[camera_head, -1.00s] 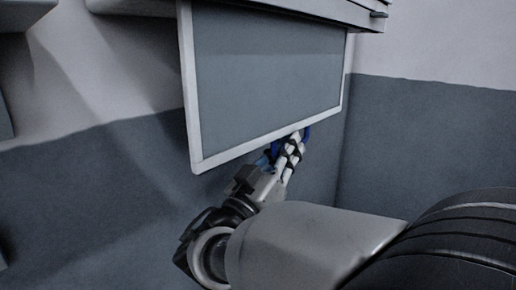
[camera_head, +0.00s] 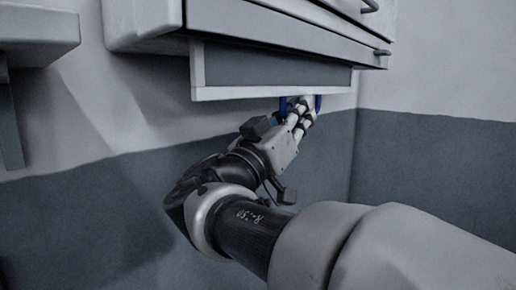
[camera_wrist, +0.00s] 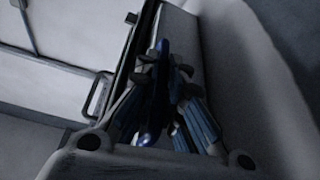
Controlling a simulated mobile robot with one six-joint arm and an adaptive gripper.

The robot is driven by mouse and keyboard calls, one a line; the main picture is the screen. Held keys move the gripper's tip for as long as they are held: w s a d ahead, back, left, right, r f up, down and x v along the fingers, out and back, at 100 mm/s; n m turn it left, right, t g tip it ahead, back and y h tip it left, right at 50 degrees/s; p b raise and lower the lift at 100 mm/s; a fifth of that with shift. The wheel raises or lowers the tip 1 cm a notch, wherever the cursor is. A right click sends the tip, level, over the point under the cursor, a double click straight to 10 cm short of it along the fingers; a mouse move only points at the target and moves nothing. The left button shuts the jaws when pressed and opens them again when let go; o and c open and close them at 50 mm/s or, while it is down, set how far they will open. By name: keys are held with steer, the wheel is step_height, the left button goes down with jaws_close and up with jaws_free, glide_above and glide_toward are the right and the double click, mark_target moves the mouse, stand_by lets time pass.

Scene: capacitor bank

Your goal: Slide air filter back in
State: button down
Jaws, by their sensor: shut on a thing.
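The air filter (camera_head: 275,68), a grey panel in a white frame, sits upright beneath the cabinet (camera_head: 300,32) in the head view. Only its lower strip shows; its upper part is hidden behind the cabinet's lower front. In the wrist view my gripper (camera_wrist: 165,75) shows with dark and blue fingers drawn together; the exact contact is too dark to tell.
The cabinet has a handle (camera_wrist: 98,97) in the wrist view. Another grey cabinet (camera_head: 35,28) hangs at upper left in the head view. The grey and white wall (camera_head: 90,180) lies behind; the space under the filter is free apart from my arm.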

steer(key=shift+r, duration=1.45)
steer(key=c, duration=1.7)
jaws_free()
steer(key=shift+f, duration=0.1)
steer(key=v, duration=1.2)
